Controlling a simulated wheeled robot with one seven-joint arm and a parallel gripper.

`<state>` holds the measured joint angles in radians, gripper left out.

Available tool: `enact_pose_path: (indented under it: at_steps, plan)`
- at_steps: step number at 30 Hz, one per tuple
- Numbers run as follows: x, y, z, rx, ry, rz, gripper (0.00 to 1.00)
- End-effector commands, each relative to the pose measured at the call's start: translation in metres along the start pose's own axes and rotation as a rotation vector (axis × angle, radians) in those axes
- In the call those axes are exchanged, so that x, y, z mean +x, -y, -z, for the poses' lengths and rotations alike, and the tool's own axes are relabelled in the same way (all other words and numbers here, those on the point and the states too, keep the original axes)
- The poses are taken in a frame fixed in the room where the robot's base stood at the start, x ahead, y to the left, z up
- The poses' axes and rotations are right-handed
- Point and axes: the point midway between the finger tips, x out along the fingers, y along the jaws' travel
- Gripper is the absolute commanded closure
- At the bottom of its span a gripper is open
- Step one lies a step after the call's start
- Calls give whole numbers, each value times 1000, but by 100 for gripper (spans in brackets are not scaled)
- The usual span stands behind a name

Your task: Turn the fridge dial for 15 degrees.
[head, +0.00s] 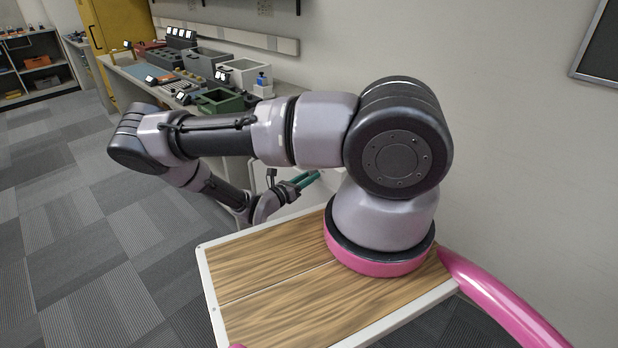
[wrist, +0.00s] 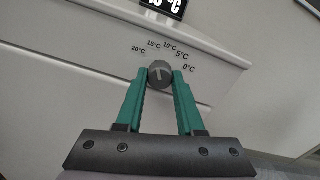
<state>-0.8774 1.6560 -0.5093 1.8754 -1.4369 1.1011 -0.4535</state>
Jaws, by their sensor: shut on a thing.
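The fridge dial (wrist: 160,74) is a small dark grey round knob with a light pointer line, on the white front of the fridge (wrist: 110,52) in the wrist view. Printed marks from 20°C on the left to 0°C on the right arc above it. The pointer line points up, roughly toward the middle marks. My gripper (wrist: 160,84) has two teal fingers, one on each side of the dial, shut on it. In the head view my gripper (head: 306,180) is low behind my arm; the dial is hidden there.
A dark display (wrist: 165,8) with white digits sits above the dial. In the head view, a long bench (head: 130,72) holds several radios and bins, including a green bin (head: 220,101). A yellow cabinet (head: 110,22) stands at the back. Carpet floor (head: 75,200) at left is clear.

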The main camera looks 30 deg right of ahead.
Motion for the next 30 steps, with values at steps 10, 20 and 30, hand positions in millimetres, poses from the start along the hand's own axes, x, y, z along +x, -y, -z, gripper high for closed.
enact_pose_path:
  at_steps: [10,20,30]
  plan:
    - [0,0,0,1,-1,-1,33]
    - [-16,-1,0,4,-1,-4,33]
    - [-83,-1,0,3,-1,-4,33]
